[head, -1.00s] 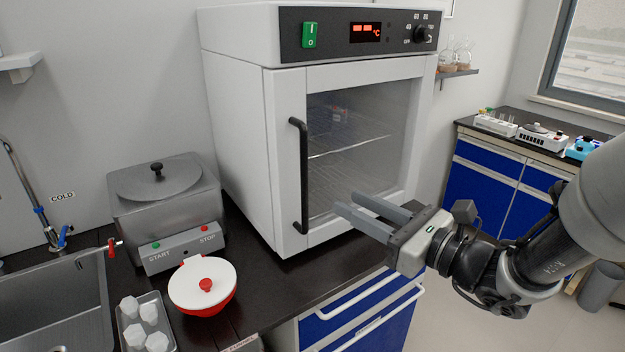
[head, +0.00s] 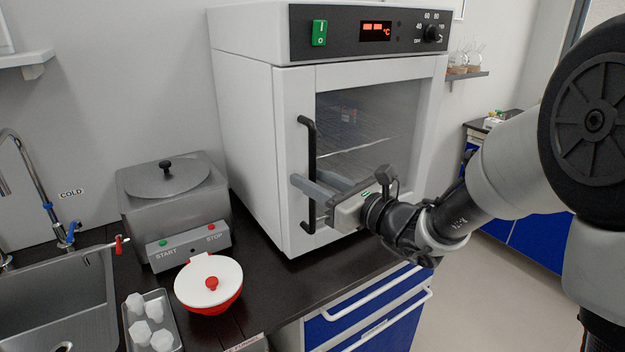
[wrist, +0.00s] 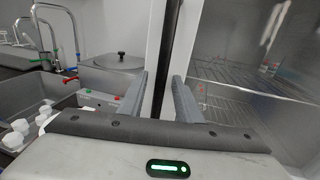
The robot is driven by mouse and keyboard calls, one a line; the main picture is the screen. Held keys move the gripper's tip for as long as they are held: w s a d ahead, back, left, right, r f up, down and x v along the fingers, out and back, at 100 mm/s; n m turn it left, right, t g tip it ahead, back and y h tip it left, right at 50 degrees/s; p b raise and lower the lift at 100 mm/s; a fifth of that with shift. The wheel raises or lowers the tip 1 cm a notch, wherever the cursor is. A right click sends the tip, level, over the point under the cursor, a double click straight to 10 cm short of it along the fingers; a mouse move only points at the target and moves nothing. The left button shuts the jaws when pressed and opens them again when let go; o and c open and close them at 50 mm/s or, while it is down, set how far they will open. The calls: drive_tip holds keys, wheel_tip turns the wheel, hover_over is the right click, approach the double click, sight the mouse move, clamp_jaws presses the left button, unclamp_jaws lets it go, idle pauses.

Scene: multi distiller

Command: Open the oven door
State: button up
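The oven (head: 240,130) is a white box on the dark counter. Its door (head: 372,115), a glass pane in a white frame, is shut. A black vertical handle (head: 311,150) stands along the door's left side. My gripper (head: 307,176) is at the lower half of the handle, with its two grey fingers apart. In the wrist view, the handle (wrist: 166,50) runs up between the open fingers (wrist: 160,82), with a gap visible on both sides. I cannot see contact with the handle. Wire racks show dimly behind the glass.
A grey bath with a lid (head: 170,180) stands left of the oven. A red bowl with a white lid (head: 205,278) and a tray of white pieces (head: 150,320) sit in front. A sink (head: 60,290) is at far left. Blue drawers (head: 375,310) lie below the counter.

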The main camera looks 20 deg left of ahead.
drive_tip(key=shift+c, duration=0.3)
clamp_jaws()
